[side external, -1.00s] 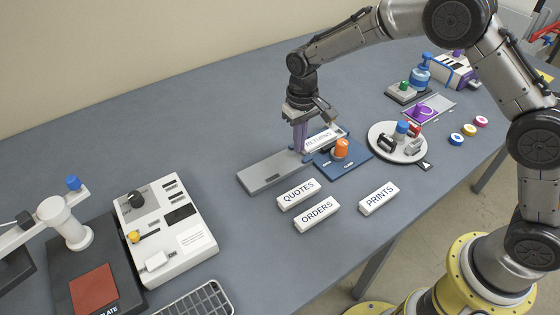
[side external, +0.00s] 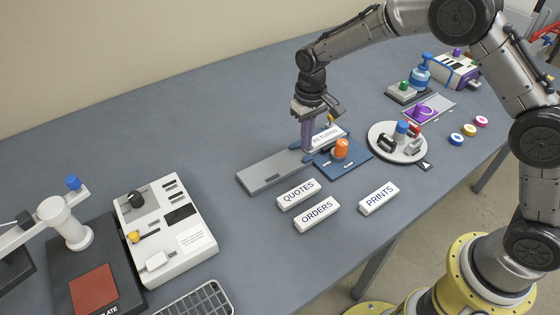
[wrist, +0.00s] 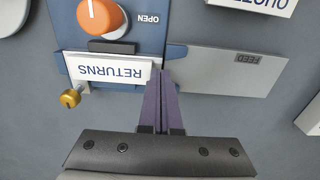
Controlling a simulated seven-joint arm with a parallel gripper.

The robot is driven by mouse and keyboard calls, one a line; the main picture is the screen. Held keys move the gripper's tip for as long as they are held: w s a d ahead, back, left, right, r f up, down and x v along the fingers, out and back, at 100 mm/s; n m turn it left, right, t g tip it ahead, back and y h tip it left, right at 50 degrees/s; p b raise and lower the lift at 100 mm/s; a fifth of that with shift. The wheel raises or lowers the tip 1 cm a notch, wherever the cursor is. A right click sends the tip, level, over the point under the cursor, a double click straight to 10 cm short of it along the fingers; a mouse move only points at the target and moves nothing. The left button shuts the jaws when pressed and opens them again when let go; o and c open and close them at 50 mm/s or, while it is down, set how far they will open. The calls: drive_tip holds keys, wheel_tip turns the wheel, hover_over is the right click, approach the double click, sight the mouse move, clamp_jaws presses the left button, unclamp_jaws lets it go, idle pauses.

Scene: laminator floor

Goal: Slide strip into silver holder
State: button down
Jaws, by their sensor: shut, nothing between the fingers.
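The white RETURNS strip (side external: 326,135) lies at the back edge of the blue base. My gripper (side external: 307,149) is shut and points down at the strip's left end. In the wrist view my gripper (wrist: 161,74) has its dark purple fingers together, right against or very near the strip's end. I cannot tell whether they touch.
The blue base (side external: 350,160) carries an orange knob (side external: 341,147). A grey feed plate (side external: 265,175) extends left of it. QUOTES (side external: 298,193), ORDERS (side external: 317,214) and PRINTS (side external: 379,198) strips lie in front. A round white turntable (side external: 405,153) stands to the right.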

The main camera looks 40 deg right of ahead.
drive_tip(key=shift+d, duration=0.25)
drive_tip(key=shift+a, duration=0.55)
wheel_tip(320, 180, up, 12)
idle(1.3)
